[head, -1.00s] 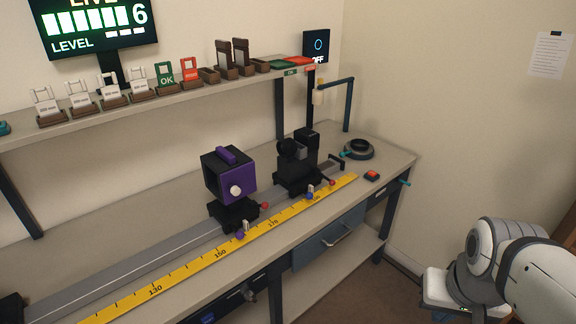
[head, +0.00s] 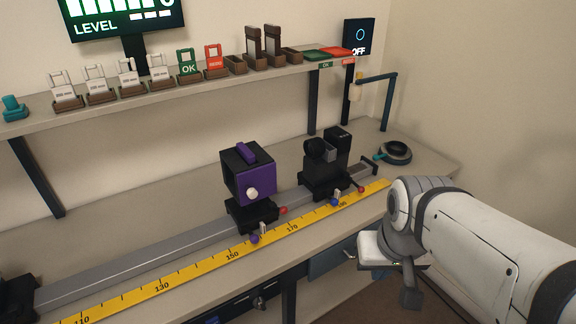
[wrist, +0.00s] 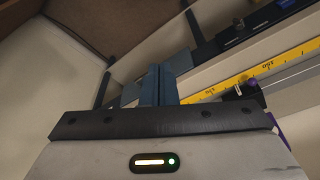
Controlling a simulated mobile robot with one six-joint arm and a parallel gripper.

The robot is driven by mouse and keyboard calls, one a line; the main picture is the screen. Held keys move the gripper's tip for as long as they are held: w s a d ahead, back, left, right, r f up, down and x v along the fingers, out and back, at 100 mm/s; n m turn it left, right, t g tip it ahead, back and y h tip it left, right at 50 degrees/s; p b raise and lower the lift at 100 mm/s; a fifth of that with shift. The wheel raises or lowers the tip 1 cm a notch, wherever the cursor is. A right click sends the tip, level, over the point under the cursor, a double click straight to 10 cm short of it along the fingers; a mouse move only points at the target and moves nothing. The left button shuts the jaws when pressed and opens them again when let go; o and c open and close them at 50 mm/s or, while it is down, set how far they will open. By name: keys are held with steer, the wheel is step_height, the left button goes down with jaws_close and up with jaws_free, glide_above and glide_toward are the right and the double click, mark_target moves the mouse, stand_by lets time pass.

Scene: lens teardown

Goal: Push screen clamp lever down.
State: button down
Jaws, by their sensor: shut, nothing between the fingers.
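A purple and black box (head: 257,188) with a white knob stands on a carriage on the grey rail (head: 130,270). A black unit (head: 322,180) stands on a second carriage to its right. I cannot tell which is the screen clamp lever. My gripper (wrist: 160,75) is shut and empty in the wrist view, with the yellow scale beyond it. In the head view my wrist is in front of the bench, right of both carriages; my fingertips are not clear there.
The yellow scale (head: 198,270) runs along the bench front. A shelf (head: 110,106) with several cards in holders is above. A dark ring-shaped part (head: 396,152) lies at the bench's right end, near a blue post (head: 389,105). A drawer (head: 330,259) is under the bench.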

steer(key=w+a+n+p, duration=0.2)
steer(key=w+a, duration=0.3)
steer(key=w, duration=0.3)
steer(key=w+a+f+n+g+p, duration=0.1)
steer(key=w+a+n+p, duration=0.2)
steer(key=w, duration=0.6)
steer(key=w+a+f+n+g+y+p, duration=0.1)
steer(key=w+a+n+p, duration=0.1)
steer(key=w+a+n, duration=0.4)
steer(key=w+a, duration=0.3)
steer(key=shift+w+a, duration=0.15)
steer(key=shift+w, duration=0.1)
steer(key=shift+f, duration=0.2)
